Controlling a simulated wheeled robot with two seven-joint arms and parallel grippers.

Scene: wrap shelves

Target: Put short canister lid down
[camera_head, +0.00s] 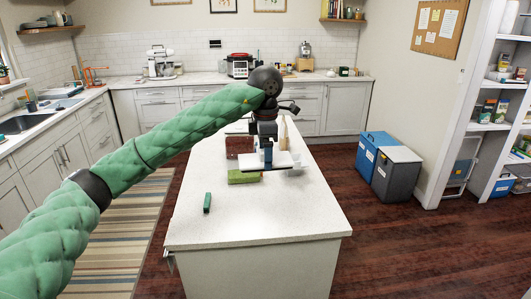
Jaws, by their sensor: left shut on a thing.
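My left gripper (266,146) is over the far half of the white kitchen island (265,217), at the end of my green padded arm. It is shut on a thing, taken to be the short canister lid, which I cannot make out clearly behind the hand. Small blue and white parts show around the gripper's lower end, too small to tell apart. I cannot tell whether the held thing touches anything below. My right gripper is not in view.
A green box (244,177) and a dark red box (238,146) are close to the gripper on the island. A small dark green block (207,202) is at the left. The island's near part is clear. Blue (372,152) and grey (397,173) bins stand right.

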